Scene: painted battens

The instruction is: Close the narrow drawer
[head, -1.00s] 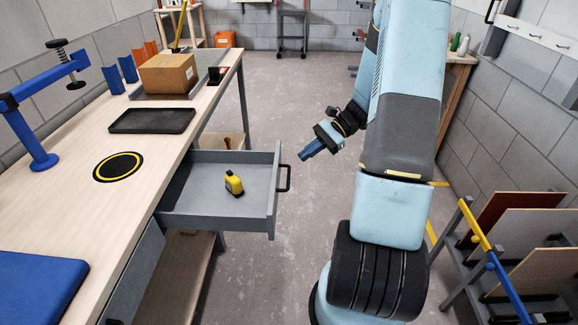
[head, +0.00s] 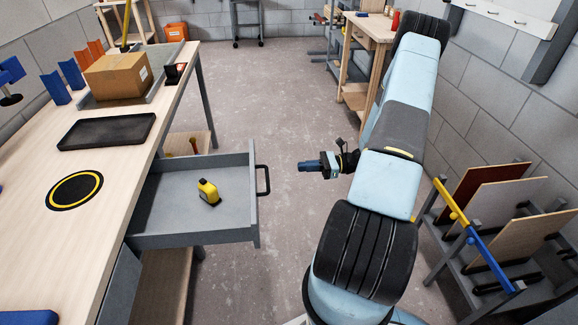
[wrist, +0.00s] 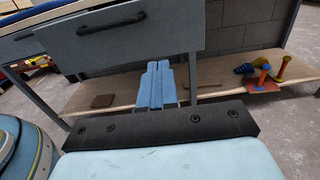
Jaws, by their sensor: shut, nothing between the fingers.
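The narrow grey drawer (head: 225,187) is pulled out from the left workbench in the head view, with a black handle (head: 262,180) on its front. A yellow and black object (head: 208,192) lies inside it. My gripper (head: 302,166) is shut and empty, a short gap to the right of the handle, its blue fingers pointing left at the drawer front. In the wrist view the blue fingers (wrist: 155,86) are together, and a grey drawer front (wrist: 130,38) with a black handle (wrist: 110,24) fills the top, apart from the fingers.
The workbench (head: 110,172) holds a black tray (head: 107,131) and a cardboard box (head: 118,76). A low shelf (wrist: 205,90) under the bench carries several coloured items. A rack of panels (head: 490,225) stands at the right. The floor between is clear.

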